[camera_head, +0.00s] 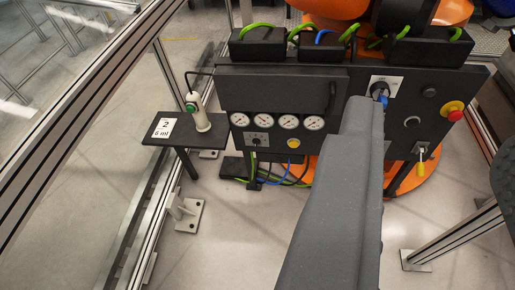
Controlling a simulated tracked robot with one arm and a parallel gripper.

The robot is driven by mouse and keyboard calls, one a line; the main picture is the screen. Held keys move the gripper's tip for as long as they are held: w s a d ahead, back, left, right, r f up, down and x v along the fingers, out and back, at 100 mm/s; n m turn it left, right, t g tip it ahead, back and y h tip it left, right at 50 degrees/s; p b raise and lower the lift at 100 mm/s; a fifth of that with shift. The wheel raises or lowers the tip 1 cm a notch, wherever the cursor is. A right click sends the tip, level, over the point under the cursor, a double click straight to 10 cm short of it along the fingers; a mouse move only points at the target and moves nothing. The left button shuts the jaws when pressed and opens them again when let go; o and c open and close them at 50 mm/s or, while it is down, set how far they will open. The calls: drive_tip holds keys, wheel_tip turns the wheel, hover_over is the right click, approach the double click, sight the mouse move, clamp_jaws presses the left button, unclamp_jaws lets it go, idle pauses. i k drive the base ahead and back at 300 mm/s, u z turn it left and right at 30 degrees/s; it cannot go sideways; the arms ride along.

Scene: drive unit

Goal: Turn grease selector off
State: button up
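A black control panel (270,90) stands ahead and carries several controls. Below its row of round gauges is a small selector on a light plate (257,139). At the upper right, a blue knob (381,97) sits on another light plate (385,83). A yellow-handled switch (421,164) is at the lower right. I cannot read which one is the grease selector. My gripper (362,108) shows as a long dark grey shape reaching up toward the panel, its far end just below the blue knob in the picture. Its fingertips cannot be made out, and contact with the knob cannot be told.
A red emergency button on yellow (453,111) is at the panel's right. A bottle with a green top (194,106) stands on a small black shelf (155,130) marked 2. Metal framing (80,120) runs along the left, and a frame leg (455,232) stands lower right. Open floor lies between.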

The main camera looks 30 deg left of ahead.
sight(256, 141)
drive_tip(key=i, duration=1)
